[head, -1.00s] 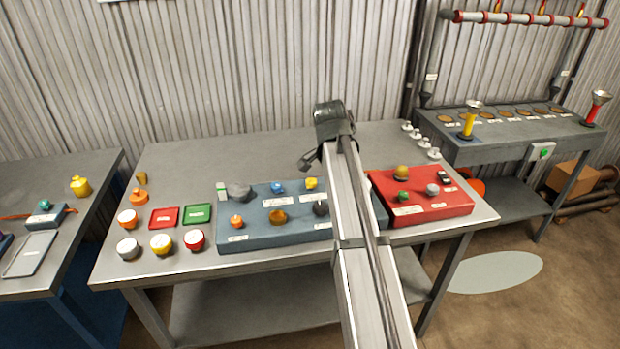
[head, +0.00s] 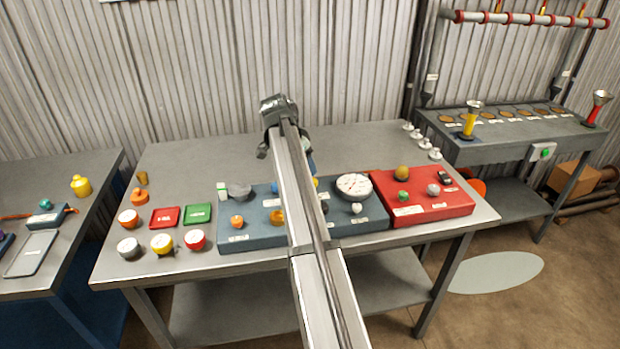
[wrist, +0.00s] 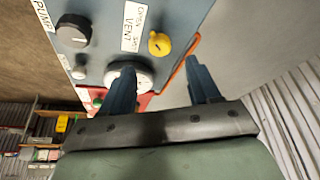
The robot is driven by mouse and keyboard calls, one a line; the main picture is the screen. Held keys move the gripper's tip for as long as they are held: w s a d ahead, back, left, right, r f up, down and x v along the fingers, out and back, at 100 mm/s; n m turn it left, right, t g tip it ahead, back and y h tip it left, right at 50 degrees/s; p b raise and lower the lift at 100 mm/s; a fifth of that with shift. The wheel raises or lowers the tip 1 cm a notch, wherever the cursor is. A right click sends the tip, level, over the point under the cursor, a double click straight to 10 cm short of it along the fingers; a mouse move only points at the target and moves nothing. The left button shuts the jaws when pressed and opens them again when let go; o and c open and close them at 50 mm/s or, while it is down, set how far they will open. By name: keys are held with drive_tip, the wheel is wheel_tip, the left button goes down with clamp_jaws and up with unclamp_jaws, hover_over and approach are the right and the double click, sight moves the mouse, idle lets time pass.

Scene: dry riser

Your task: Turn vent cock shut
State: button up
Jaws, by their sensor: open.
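The vent cock is a yellow knob (wrist: 159,43) on the blue-grey panel (wrist: 95,15), beside a white label reading VENT, OPEN and SHUT. In the head view only a sliver of the yellow knob (head: 316,183) shows beside my arm. My gripper (wrist: 160,65) is open and empty. Its two blue fingers point toward the panel, with the knob a little beyond the tips and between their lines. They appear apart from it. I cannot tell which mark the knob points to. In the head view my arm hides most of the gripper.
A white-faced gauge (head: 353,187) stands right of the knob on the panel, partly behind a finger in the wrist view. A black knob (wrist: 73,30) labelled PUMP is near. A red panel (head: 440,208) adjoins at the right. The bench behind (head: 350,145) is clear.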

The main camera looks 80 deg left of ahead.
drive_tip(key=shift+x, duration=3.55)
drive_tip(key=shift+c, duration=0.2)
drive_tip(key=c, duration=1)
